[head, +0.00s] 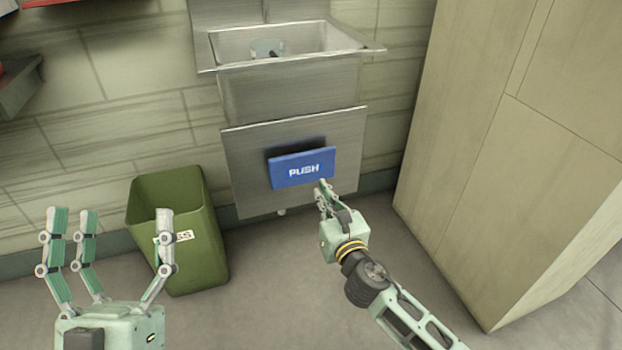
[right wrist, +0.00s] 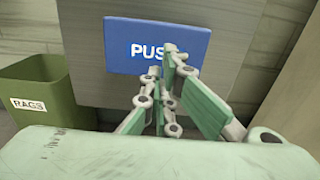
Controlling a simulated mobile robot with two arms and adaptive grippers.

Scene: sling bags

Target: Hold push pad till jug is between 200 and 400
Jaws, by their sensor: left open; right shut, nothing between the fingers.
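The blue push pad (head: 301,168) with white PUSH lettering stands out from the steel panel below the sink. It also shows in the right wrist view (right wrist: 125,48), its right part partly covered by my fingers. My right gripper (head: 323,187) is shut and empty, its fingertips at the pad's lower right; I cannot tell whether they touch it. It also shows in the right wrist view (right wrist: 168,65). A clear vessel, perhaps the jug (head: 266,47), sits in the sink basin; its level cannot be read. My left gripper (head: 112,218) is open and empty at the lower left.
The steel sink (head: 290,88) is on the tiled wall. A green bin (head: 185,245) labelled RAGS stands left of the panel, close to my left gripper. A tall beige cabinet (head: 500,140) stands on the right. The floor between bin and cabinet is clear.

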